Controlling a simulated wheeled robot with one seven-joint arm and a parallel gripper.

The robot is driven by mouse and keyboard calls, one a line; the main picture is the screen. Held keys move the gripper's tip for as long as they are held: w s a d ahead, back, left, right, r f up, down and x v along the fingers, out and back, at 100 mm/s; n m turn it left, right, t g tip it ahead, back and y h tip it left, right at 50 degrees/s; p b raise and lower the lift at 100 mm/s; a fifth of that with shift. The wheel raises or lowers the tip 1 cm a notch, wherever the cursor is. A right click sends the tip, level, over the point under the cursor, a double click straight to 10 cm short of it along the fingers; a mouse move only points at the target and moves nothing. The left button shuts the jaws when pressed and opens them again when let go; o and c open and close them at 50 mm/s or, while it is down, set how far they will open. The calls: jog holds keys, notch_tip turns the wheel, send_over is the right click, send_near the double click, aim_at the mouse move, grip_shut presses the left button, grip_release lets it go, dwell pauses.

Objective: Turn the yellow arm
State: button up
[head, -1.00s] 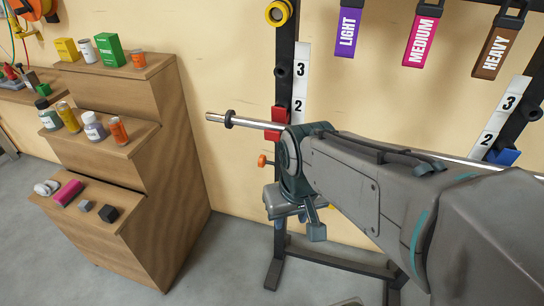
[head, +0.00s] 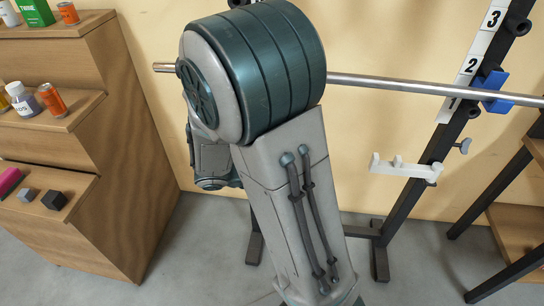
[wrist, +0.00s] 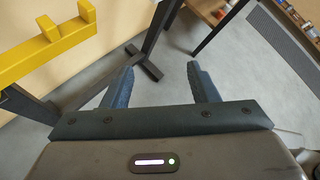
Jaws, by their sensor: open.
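The yellow arm (wrist: 45,48) shows at the upper left of the wrist view, a bar with upright prongs near its end. In the head view it is hidden, with my arm covering the left side of the rack. My gripper (wrist: 161,84) is open and empty, its two dark blue fingers apart over the floor. The yellow arm lies to the left of the fingers, with a visible gap in the picture and no contact. The gripper's fingers are hidden in the head view.
A metal bar (head: 395,87) crosses the rack. A white arm (head: 405,168) and a blue hook (head: 491,92) are on the right upright. A stepped wooden shelf (head: 125,110) stands left, a dark-framed shelf (head: 510,215) right. Grey floor is open in front.

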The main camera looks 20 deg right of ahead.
jog(key=w+a+f+n+t+h+b, duration=0.25)
jog(key=w+f+n+t, duration=0.3)
jog(key=n, duration=0.45)
jog(key=w+a+f+n+t+h+b, duration=0.1)
jog(key=w+a+f+n+t+b, duration=0.1)
jog(key=w+f+n+t+b, duration=0.6)
jog(key=w+d+g, duration=0.1)
jog(key=w+d, duration=0.1)
jog(key=d, duration=0.1)
jog(key=w+d+r+n+g, duration=0.1)
jog(key=d, duration=0.2)
jog(key=w+d+n+g, duration=0.1)
jog(key=w+d, duration=0.1)
jog(key=d, duration=0.2)
jog(key=shift+w+r+y, duration=0.25)
jog(key=shift+w+r, duration=0.05)
jog(key=shift+w, duration=0.05)
jog(key=shift+w+d+r, duration=0.1)
jog(key=shift+w+d, duration=0.3)
jog(key=shift+d, duration=0.1)
jog(key=shift+a, duration=0.1)
grip_shut()
